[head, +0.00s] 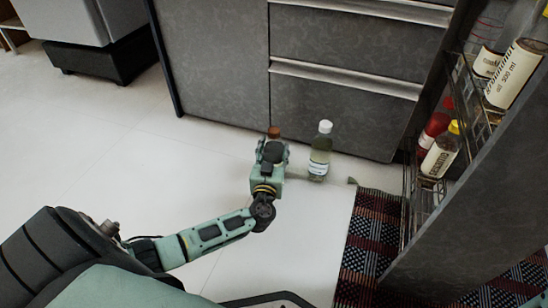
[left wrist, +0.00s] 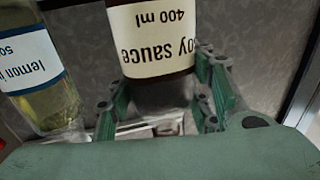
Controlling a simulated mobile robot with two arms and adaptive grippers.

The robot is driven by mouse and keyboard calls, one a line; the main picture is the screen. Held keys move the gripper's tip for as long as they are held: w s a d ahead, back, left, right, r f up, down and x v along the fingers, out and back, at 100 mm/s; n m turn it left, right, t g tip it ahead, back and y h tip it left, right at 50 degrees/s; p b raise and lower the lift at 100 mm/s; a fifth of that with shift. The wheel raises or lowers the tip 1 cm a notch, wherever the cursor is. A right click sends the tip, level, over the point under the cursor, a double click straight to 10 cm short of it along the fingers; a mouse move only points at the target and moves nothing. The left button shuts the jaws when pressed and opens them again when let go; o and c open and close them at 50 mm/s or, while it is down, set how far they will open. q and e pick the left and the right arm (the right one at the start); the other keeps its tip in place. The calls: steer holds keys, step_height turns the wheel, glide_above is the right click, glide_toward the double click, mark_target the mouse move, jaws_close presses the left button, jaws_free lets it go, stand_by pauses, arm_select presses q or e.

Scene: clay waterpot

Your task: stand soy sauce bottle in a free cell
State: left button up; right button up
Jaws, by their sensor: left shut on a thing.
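The soy sauce bottle (left wrist: 150,40) has a cream label reading "soy sauce 400 ml" and dark contents. My left gripper (left wrist: 160,100) is shut on it, with one finger on each side. In the head view the left gripper (head: 272,158) hides most of the bottle; only its brown cap (head: 273,132) shows above. The pull-out wire rack (head: 408,195) stands at the right, well apart from the gripper. Its lower tier holds a red bottle (head: 434,128) and a yellow-capped bottle (head: 441,152). Its cell floors are mostly hidden. My right gripper is out of view.
A white-capped lemon juice bottle (head: 319,155) stands on the floor close right of the gripper; it also shows in the left wrist view (left wrist: 35,70). Grey drawers (head: 340,110) rise behind. A patterned rug (head: 370,235) lies before the rack. White floor at left is clear.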

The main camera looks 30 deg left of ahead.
arm_select(q)
jaws_close()
steer(key=shift+r, duration=0.15)
